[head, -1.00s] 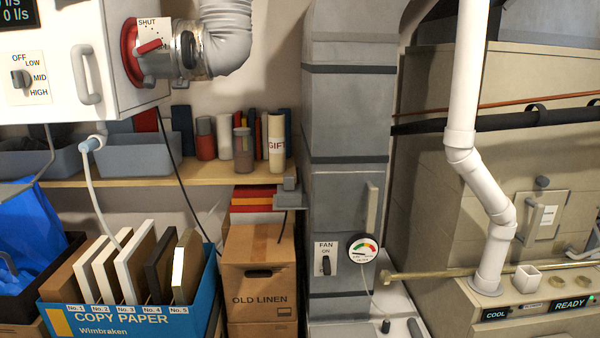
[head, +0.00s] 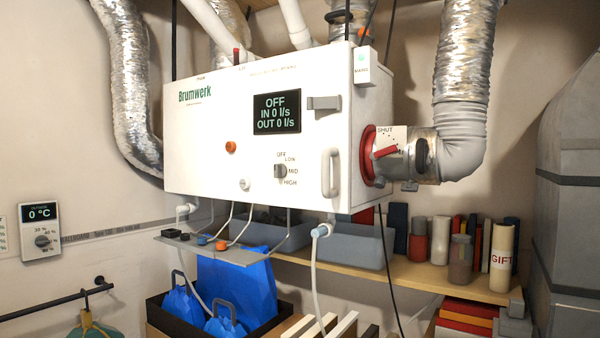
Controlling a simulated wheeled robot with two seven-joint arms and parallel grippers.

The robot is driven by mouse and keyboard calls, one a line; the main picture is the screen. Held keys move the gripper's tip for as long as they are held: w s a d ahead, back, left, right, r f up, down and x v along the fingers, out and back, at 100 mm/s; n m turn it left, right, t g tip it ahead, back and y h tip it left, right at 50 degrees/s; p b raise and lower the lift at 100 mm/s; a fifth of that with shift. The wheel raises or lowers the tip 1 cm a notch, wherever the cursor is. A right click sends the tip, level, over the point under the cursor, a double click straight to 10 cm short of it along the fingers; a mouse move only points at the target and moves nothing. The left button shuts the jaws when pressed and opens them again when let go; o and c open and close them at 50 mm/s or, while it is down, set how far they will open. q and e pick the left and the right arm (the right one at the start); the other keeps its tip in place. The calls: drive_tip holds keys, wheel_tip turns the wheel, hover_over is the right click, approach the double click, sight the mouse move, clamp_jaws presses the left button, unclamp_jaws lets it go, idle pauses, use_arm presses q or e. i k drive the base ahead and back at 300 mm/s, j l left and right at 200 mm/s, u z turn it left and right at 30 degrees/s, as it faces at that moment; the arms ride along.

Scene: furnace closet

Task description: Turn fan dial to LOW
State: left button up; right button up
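The fan dial (head: 281,171) is a small grey knob on the front of a white wall-hung unit (head: 215,150) marked Brumwerk. Labels OFF, LOW, MID and HIGH run around the dial's top and right side. Its exact pointer direction is too small to tell. The unit's dark display (head: 277,113) reads OFF, IN 0 l/s, OUT 0 l/s. Neither of my grippers shows in the head view.
A red-collared damper marked SHUT (head: 386,150) joins a silver duct at the unit's right. Below are a small grey shelf (head: 215,250) and blue bags (head: 240,285). The space before the dial looks clear.

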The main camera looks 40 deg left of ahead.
sight(279, 170)
drive_tip(key=u, duration=1.55)
